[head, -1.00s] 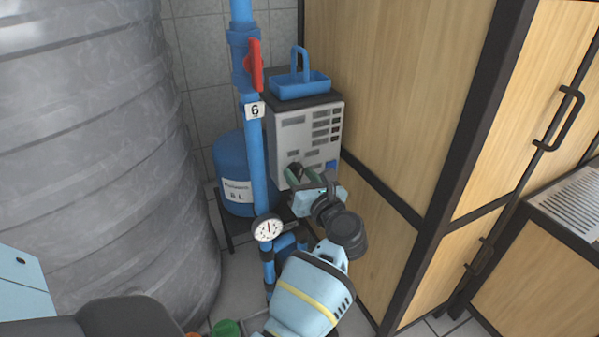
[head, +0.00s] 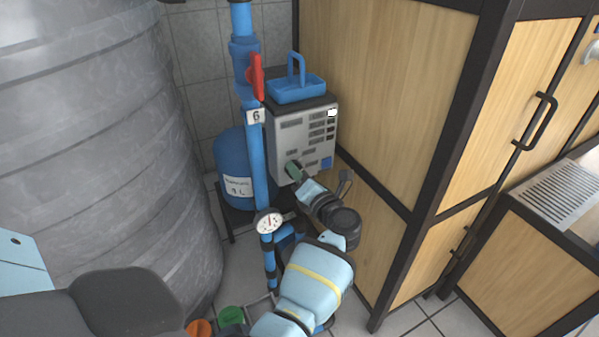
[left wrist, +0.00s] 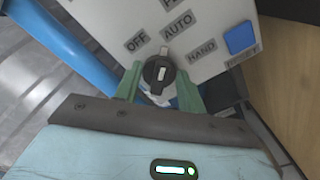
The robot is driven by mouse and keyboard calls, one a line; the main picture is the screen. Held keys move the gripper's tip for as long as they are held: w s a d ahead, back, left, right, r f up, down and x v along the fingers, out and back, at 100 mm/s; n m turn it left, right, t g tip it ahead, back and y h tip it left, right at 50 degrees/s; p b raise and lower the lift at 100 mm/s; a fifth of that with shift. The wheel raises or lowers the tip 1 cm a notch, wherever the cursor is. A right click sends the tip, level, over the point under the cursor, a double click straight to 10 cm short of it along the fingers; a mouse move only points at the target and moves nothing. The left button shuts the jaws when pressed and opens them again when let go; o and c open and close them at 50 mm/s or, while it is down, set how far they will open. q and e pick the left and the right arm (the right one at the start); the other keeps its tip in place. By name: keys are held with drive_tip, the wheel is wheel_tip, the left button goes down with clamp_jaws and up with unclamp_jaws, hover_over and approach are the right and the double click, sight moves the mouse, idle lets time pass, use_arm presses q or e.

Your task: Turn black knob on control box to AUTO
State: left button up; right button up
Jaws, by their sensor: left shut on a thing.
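The grey control box (head: 288,135) stands against the tiled wall beside the wooden cabinet. Its black knob (left wrist: 158,75) shows in the left wrist view, below the labels OFF (left wrist: 136,41), AUTO (left wrist: 177,25) and HAND (left wrist: 201,51). The knob's light pointer is directed between OFF and AUTO, nearer AUTO. My left gripper (head: 293,168) reaches the lower front of the box; its green fingers (left wrist: 160,82) are shut on the knob, one on each side. In the head view the gripper hides the knob. My right gripper is not in view.
A blue pipe (head: 257,165) with a red valve handle (head: 256,77) and a gauge (head: 269,222) runs just left of the box. A blue caddy (head: 296,88) sits on top. A large grey tank (head: 90,140) fills the left; the wooden cabinet (head: 385,90) closes the right.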

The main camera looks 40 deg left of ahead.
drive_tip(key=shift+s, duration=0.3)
use_arm(q)
drive_tip(key=o, duration=1)
drive_tip(key=shift+c, duration=0.2)
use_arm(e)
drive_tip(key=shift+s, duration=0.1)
use_arm(q)
drive_tip(key=shift+d, duration=0.1)
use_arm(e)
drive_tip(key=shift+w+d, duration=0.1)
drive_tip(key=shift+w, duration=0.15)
